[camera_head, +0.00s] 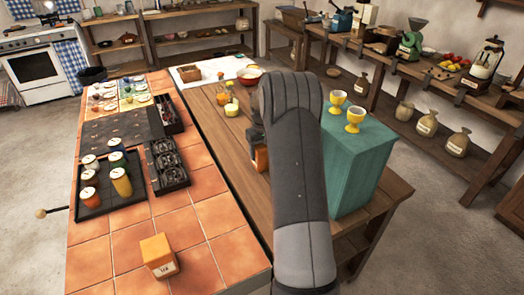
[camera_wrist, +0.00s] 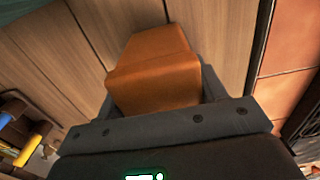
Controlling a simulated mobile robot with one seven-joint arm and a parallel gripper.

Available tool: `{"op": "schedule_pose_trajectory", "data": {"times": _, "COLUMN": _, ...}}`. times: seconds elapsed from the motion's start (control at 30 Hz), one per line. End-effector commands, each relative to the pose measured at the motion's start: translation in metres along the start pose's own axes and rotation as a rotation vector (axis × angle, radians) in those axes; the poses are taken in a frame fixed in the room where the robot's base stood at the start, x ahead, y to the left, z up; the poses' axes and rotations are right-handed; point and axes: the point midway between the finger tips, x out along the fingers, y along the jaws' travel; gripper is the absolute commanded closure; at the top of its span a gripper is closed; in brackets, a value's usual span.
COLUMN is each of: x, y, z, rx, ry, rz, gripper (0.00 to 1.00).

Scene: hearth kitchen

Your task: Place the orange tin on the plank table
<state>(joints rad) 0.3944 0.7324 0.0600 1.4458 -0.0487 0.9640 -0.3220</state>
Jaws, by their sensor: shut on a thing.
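The orange tin (camera_wrist: 155,75) is a plain, box-like block between the fingers of my gripper (camera_wrist: 157,92) in the wrist view. My gripper is shut on it. In the head view, a small part of the orange tin (camera_head: 261,158) shows beside my arm, over the plank table (camera_head: 222,135). My arm hides most of the tin and gripper there. Wooden planks fill the wrist view behind the tin. I cannot tell whether its underside touches them.
A teal box (camera_head: 352,165) with two yellow goblets stands right of my arm. Left is an orange-tiled counter (camera_head: 205,183) with another orange, labelled tin (camera_head: 158,255) and a black tray of jars (camera_head: 95,205). Small yellow jars (camera_head: 231,105) and a bowl stand farther back on the planks.

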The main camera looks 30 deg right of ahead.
Motion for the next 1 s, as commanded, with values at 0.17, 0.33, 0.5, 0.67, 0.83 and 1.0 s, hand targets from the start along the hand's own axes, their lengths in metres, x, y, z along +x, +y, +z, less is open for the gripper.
{"op": "schedule_pose_trajectory", "data": {"times": 0.17, "x": 0.003, "y": 0.000, "z": 0.000, "rx": 0.000, "ry": -0.001, "rz": 0.000, "gripper": 0.34}}
{"op": "schedule_pose_trajectory", "data": {"times": 0.33, "x": 0.003, "y": 0.000, "z": 0.000, "rx": 0.000, "ry": -0.001, "rz": 0.000, "gripper": 0.20}}
{"op": "schedule_pose_trajectory", "data": {"times": 0.5, "x": 0.003, "y": 0.000, "z": 0.000, "rx": 0.000, "ry": -0.001, "rz": 0.000, "gripper": 0.14}}
{"op": "schedule_pose_trajectory", "data": {"times": 0.67, "x": 0.001, "y": 0.000, "z": 0.000, "rx": 0.000, "ry": 0.000, "rz": 0.000, "gripper": 0.14}}
{"op": "schedule_pose_trajectory", "data": {"times": 0.83, "x": -0.015, "y": 0.000, "z": 0.000, "rx": 0.000, "ry": 0.001, "rz": 0.001, "gripper": 0.14}}
{"op": "schedule_pose_trajectory", "data": {"times": 1.0, "x": -0.052, "y": 0.000, "z": -0.001, "rx": 0.000, "ry": 0.003, "rz": 0.002, "gripper": 0.14}}
